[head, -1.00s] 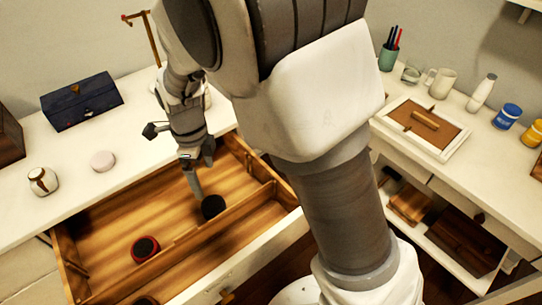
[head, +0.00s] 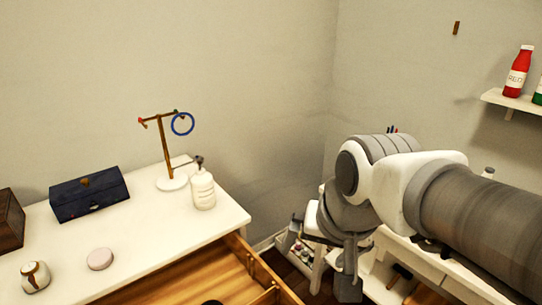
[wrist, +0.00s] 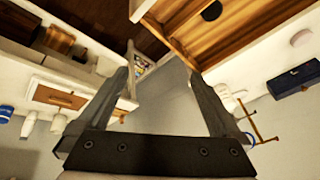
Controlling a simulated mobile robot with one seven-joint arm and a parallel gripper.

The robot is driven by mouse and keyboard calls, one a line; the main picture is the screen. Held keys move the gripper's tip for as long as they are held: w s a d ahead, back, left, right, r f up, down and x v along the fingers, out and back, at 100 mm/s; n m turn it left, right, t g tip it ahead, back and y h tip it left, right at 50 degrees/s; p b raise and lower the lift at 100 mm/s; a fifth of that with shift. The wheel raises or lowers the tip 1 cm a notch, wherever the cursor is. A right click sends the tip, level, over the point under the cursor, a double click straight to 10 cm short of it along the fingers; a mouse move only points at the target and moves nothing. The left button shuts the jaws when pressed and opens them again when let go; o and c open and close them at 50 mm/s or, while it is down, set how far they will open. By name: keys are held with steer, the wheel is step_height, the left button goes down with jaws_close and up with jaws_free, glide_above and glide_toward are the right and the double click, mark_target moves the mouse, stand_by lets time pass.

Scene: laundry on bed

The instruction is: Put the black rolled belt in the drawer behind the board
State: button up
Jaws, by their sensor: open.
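The black rolled belt (head: 212,302) shows only as a dark sliver at the bottom edge of the head view, inside the open wooden drawer (head: 205,272). In the wrist view the black roll (wrist: 211,10) lies in the drawer near the top of the picture. The board in the drawer is mostly cut off, so the roll's exact place against it is not clear now. My gripper (wrist: 163,88) is open, with nothing between its fingers. It is outside the drawer, apart from the roll; in the head view my gripper (head: 348,280) hangs right of the drawer.
On the white top stand a blue box (head: 90,194), a pink disc (head: 100,259), a white jar (head: 35,277), a stand with a blue ring (head: 182,124) and a pump bottle (head: 202,188). A wall shelf (head: 510,101) holds bottles. A framed board (wrist: 60,97) lies on the other counter.

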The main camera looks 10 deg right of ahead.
steer(key=s+d+n, duration=0.1)
steer(key=s+n, duration=0.1)
steer(key=s+d+n+t, duration=0.1)
steer(key=shift+s+d+r+n+h, duration=0.3)
steer(key=shift+d+h, duration=0.05)
steer(key=shift+h, duration=0.05)
steer(key=shift+r, duration=0.1)
